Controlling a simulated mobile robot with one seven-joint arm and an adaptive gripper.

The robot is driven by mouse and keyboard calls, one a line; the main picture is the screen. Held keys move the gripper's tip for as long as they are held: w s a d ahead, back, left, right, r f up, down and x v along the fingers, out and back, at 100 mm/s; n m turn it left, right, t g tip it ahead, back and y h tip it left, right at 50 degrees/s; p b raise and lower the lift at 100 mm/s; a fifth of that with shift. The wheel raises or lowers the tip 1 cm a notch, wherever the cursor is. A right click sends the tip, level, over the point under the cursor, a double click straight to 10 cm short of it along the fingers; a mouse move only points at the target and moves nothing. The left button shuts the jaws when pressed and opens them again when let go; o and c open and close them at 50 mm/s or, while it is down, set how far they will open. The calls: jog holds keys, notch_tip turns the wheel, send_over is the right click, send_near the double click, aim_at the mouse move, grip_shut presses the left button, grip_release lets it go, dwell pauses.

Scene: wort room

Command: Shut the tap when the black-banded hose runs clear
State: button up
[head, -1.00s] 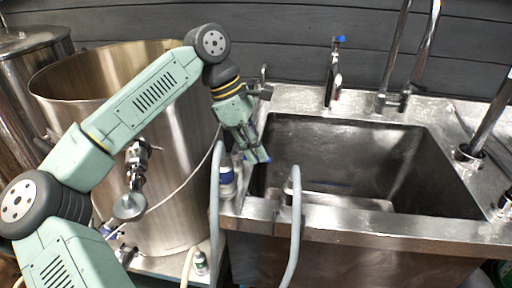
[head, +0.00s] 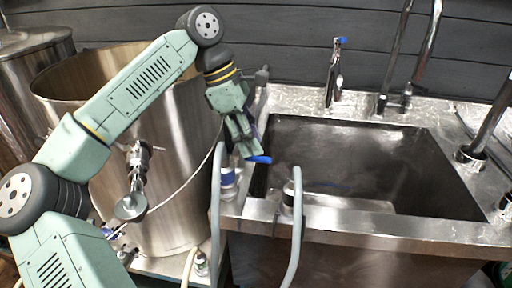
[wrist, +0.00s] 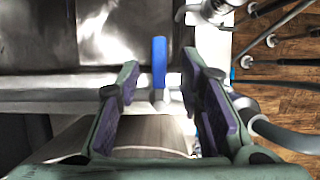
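A blue lever (head: 258,159), which looks like the tap's handle, shows at my gripper's tips beside the sink's left rim. In the wrist view the lever (wrist: 159,62) stands between the fingertips, with gaps on both sides. My gripper (head: 246,150) points down and is open; its fingers (wrist: 160,78) are apart. A grey hose (head: 297,215) bends over the sink's front rim with a dark fitting near its end, perhaps the black band. Another grey hose (head: 215,210) stands left of it, near a blue-banded fitting (head: 228,180). I cannot make out the flow from either hose.
The steel sink (head: 440,228) fills the right side. A large steel kettle (head: 175,220) stands left, with a valve and round dial (head: 131,207) on its front. A blue-tipped faucet (head: 335,75) and taller pipes stand behind the sink.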

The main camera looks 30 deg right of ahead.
jog(key=v, duration=0.9)
